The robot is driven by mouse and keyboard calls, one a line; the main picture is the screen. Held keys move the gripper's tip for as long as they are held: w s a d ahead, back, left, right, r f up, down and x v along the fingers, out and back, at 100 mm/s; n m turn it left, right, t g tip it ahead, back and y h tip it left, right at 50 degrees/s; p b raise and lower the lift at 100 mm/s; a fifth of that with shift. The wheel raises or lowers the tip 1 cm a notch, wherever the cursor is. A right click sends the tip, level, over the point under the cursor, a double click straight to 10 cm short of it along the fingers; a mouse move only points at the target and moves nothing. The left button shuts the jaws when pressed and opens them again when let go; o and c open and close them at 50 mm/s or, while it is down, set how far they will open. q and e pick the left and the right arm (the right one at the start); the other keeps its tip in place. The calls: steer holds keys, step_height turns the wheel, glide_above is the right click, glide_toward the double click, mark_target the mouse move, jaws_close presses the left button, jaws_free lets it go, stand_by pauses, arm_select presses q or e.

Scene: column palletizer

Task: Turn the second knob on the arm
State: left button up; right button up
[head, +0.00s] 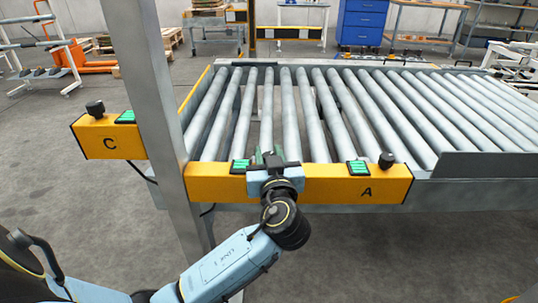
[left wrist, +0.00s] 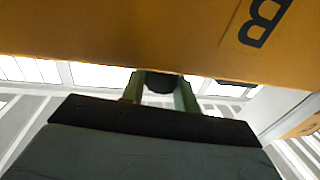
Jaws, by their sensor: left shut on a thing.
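A yellow panel runs along the front of the roller conveyor, and its right part is the box marked A (head: 330,185), with a black knob (head: 387,160) at its right end. The box marked C (head: 95,140), with its own black knob (head: 95,108), sits to the left behind the grey post. My left gripper (head: 267,156) is at the top edge of the panel's middle. In the left wrist view, its fingers are shut on a black knob (left wrist: 160,83) beside the yellow box marked B (left wrist: 200,30). The head view hides this knob behind the gripper. My right gripper is out of view.
Green displays flank my gripper, one (head: 240,166) to its left and one (head: 358,168) to its right. A grey upright post (head: 155,90) stands close to my left arm. The conveyor rollers (head: 320,110) behind are empty.

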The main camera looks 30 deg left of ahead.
arm_select(q)
steer(key=shift+m+t+h, duration=0.8)
steer(key=shift+m+h, duration=0.1)
steer(key=shift+h, duration=0.2)
steer(key=shift+m+t+h, duration=0.4)
steer(key=shift+m+h, duration=0.1)
steer(key=shift+h, duration=0.2)
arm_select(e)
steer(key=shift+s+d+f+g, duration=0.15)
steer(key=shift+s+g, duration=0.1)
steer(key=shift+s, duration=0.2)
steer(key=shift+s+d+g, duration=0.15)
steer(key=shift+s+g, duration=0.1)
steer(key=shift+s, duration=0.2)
arm_select(q)
steer(key=o, duration=0.9)
steer(key=shift+o, duration=0.2)
steer(key=p+v, duration=0.1)
steer(key=v, duration=1.2)
steer(key=shift+s, duration=0.25)
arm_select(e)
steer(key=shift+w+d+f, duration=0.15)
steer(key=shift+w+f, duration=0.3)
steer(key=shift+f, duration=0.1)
